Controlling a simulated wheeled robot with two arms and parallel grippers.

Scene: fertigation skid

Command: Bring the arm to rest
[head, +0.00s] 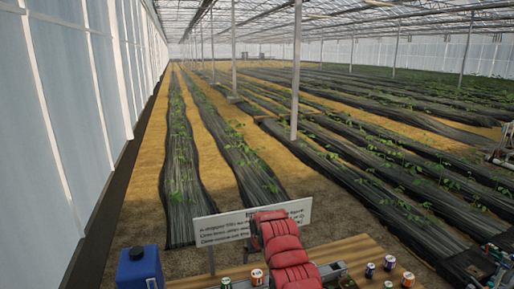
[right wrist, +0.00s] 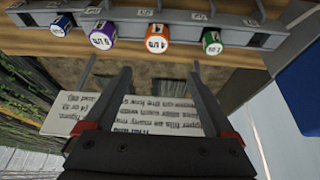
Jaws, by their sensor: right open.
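My right arm (head: 284,250) shows in red at the bottom middle of the head view, raised over the wooden table. It stands in front of a white sign. Its fingertips cannot be made out there. In the right wrist view my right gripper (right wrist: 160,72) has its two dark fingers spread apart, with nothing between them. Beyond the fingers are the table's edge and a grey rack (right wrist: 130,17) of small coloured containers, apart from the fingers. My left gripper is not in view.
A white text sign (head: 222,229) stands behind the table (head: 350,250). A blue jerrycan (head: 140,269) is at the left. Several small containers stand on the table, among them a blue one (head: 370,271) and an orange one (head: 408,279). Crop rows (head: 240,160) lie beyond.

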